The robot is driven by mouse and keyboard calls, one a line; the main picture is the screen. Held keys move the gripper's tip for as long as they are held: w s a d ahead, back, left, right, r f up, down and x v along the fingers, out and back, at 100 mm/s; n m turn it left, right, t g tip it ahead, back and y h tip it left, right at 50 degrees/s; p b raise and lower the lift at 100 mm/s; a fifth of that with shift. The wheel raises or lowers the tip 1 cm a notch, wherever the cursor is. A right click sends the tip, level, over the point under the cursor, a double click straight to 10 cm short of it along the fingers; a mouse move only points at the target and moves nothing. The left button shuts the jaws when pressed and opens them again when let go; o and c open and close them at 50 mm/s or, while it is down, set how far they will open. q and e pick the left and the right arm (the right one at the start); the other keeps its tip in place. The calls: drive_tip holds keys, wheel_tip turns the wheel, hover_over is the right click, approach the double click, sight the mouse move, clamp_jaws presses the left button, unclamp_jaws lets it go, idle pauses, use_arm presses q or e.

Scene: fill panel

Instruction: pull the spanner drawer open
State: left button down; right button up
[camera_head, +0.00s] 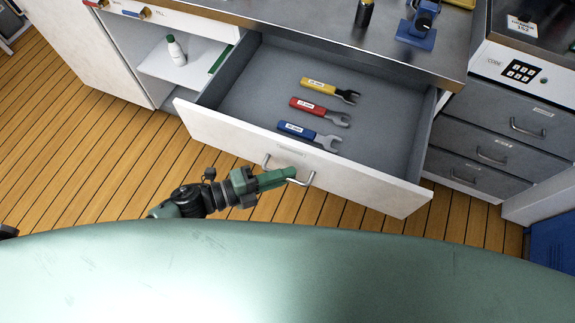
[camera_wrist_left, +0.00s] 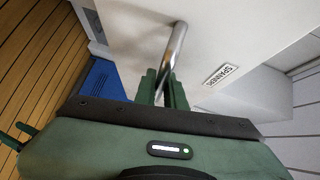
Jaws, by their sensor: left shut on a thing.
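The spanner drawer (camera_head: 240,133) is open, pulled well out from under the workbench. A yellow spanner (camera_head: 320,86), a red spanner (camera_head: 310,106) and a blue spanner (camera_head: 300,130) lie in it. Its metal bar handle (camera_head: 309,181) is on the white front. My left gripper (camera_head: 292,173) is at the handle, shut on it. In the left wrist view the fingers (camera_wrist_left: 162,90) close around the handle (camera_wrist_left: 176,48), beside a label reading SPANNER (camera_wrist_left: 220,74).
Grey drawers (camera_head: 492,153) with handles stand to the right, under a keypad (camera_head: 521,71). An open shelf (camera_head: 185,68) with a white and green bottle (camera_head: 176,50) is to the left. A blue box (camera_head: 551,242) is at the far right. Wooden floor (camera_head: 95,150) lies clear to the left.

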use_arm(q)
drive_tip(key=shift+s+a, duration=0.2)
drive_tip(key=shift+s, duration=0.35)
drive_tip(key=c, duration=1.5)
unclamp_jaws()
drive_tip(key=b+v, duration=0.1)
drive_tip(key=v, duration=0.6)
drive_tip(key=shift+a, duration=0.35)
drive_tip(key=shift+s, duration=0.15)
